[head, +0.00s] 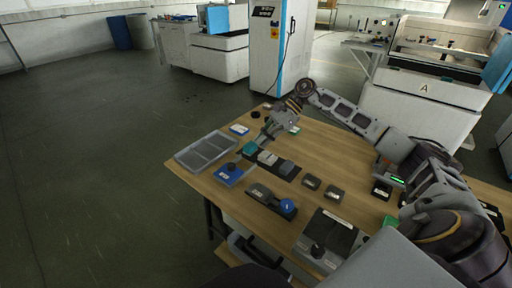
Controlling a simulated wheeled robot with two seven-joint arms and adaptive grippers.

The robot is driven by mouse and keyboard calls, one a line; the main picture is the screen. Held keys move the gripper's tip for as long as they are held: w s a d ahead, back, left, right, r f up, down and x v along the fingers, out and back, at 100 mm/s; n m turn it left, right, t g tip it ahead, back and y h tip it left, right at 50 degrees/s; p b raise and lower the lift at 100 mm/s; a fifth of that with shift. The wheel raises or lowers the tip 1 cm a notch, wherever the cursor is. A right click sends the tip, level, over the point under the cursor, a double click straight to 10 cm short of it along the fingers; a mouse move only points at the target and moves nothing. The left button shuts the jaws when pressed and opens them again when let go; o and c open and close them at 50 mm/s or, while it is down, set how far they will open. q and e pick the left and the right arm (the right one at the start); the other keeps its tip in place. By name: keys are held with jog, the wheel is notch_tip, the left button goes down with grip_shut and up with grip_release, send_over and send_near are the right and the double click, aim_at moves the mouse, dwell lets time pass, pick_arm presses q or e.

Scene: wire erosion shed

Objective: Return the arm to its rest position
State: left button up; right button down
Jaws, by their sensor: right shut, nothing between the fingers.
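My right arm comes in from the right, bends at a high joint over the table's far side and reaches down to the left. My right gripper (259,138) is shut and empty. It hangs above the far left part of the wooden table (350,160), near a dark rack (285,171) with teal and grey blocks. Whether its tips touch anything cannot be told. My left gripper is not in view.
A grey divided tray (187,157) lies at the table's left edge. Machines stand behind; open floor lies left.

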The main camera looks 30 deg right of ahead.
jog(key=shift+d+r, duration=0.35)
jog(key=shift+d, duration=0.05)
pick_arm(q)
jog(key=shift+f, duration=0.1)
pick_arm(e)
jog(key=shift+r, duration=0.15)
pick_arm(q)
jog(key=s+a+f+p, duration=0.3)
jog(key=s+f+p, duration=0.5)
jog(key=p, duration=0.4)
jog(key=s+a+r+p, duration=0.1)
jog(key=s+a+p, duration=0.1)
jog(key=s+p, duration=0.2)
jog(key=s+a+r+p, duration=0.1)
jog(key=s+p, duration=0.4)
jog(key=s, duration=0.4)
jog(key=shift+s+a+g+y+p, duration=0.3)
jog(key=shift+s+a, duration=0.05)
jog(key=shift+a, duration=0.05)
pick_arm(e)
notch_tip(320, 180, up, 21)
jog(key=shift+r, duration=0.15)
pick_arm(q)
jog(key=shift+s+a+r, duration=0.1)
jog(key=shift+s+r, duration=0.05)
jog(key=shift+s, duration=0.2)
pick_arm(e)
jog(key=shift+r, duration=0.2)
